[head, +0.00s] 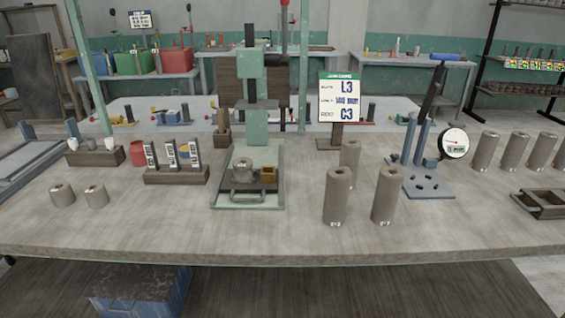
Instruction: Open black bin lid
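A blue bin (172,302) stands low below the front edge of the workbench, left of centre in the head view. Its top is a dark, mottled surface (135,283) that looks like a black lid lying flat; I cannot tell for certain that it is a lid and not the contents. The bin's lower part is cut off by the picture's bottom edge, and its back is close to the bench edge. No other black bin shows clearly. Neither of my grippers is in view.
The workbench (290,236) spans the view above the bin. On it stand a green press (255,125), several grey clay cylinders (338,196), a sign (339,98) and a dial gauge (454,143). A dark lower surface (330,290) right of the bin looks clear.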

